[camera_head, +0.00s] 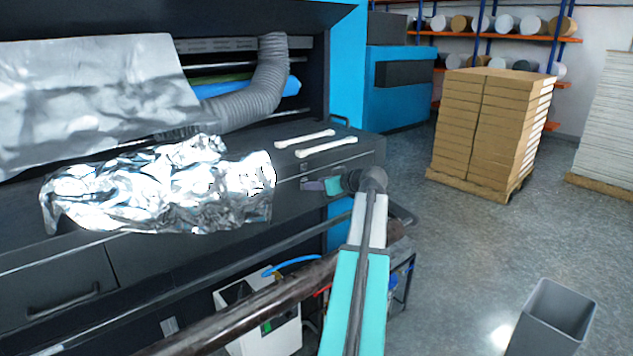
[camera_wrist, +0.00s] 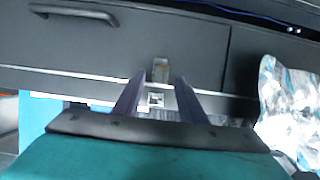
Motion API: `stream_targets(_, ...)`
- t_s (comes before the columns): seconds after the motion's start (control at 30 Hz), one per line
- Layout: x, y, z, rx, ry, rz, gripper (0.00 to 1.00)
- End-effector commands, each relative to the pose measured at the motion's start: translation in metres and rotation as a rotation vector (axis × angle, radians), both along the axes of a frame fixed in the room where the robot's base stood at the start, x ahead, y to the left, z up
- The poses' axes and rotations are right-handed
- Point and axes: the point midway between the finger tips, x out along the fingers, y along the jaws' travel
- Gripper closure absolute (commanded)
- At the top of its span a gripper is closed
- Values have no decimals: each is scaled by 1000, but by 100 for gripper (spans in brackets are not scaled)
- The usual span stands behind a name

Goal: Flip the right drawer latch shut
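My gripper (camera_wrist: 158,90) is open, with one dark finger on each side of the latch parts. I cannot tell whether the fingers touch them. In the head view my gripper (camera_head: 312,185) is at the right end of the dark machine front, and the latch there is hidden or too small to make out.
Crumpled foil (camera_head: 165,190) hangs over the machine's front edge left of my gripper. Two white rods (camera_head: 315,143) lie on the top. A drawer handle (camera_wrist: 75,12) shows in the wrist view. A grey bin (camera_head: 552,318) stands on the floor to the right.

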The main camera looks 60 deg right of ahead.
Motion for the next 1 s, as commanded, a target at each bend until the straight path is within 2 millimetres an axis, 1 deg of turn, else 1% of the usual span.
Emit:
stream_targets(0.03,4,-2,0,0,0,1,62)
stream_targets(0.17,8,-3,-3,-1,-1,-1,62)
stream_targets(0.47,8,-3,-4,-1,-1,-1,62)
stream_targets(0.6,8,-3,-4,0,-1,0,86)
stream_targets(0.7,8,-3,-4,0,-1,0,100)
stream_targets(1.0,8,-3,-5,-2,-6,0,100)
